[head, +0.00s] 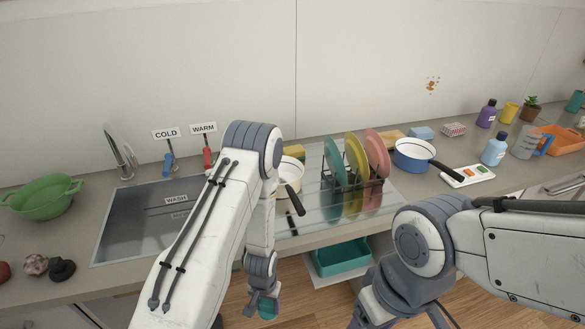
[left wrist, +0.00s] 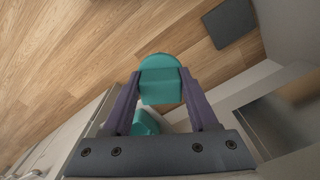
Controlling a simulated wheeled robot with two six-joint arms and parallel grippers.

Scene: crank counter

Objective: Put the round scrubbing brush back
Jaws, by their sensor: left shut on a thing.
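My left gripper (head: 262,308) hangs low in front of the counter, above the wooden floor. It is shut on a teal thing with a rounded end, seen between the fingers in the left wrist view (left wrist: 160,80). I take this to be the round scrubbing brush, but no bristles show. A dark round thing (head: 62,269) lies on the counter at the left, beside a pinkish ball (head: 36,264). My right gripper is at the bottom edge of the head view, cut off, and its jaws cannot be read.
A teal bin (head: 341,257) stands on a low shelf under the counter. The steel sink (head: 125,235) is partly hidden by my left arm. A dish rack (head: 352,185) holds coloured plates. A green colander (head: 42,197) and a blue pan (head: 413,153) stand on the counter.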

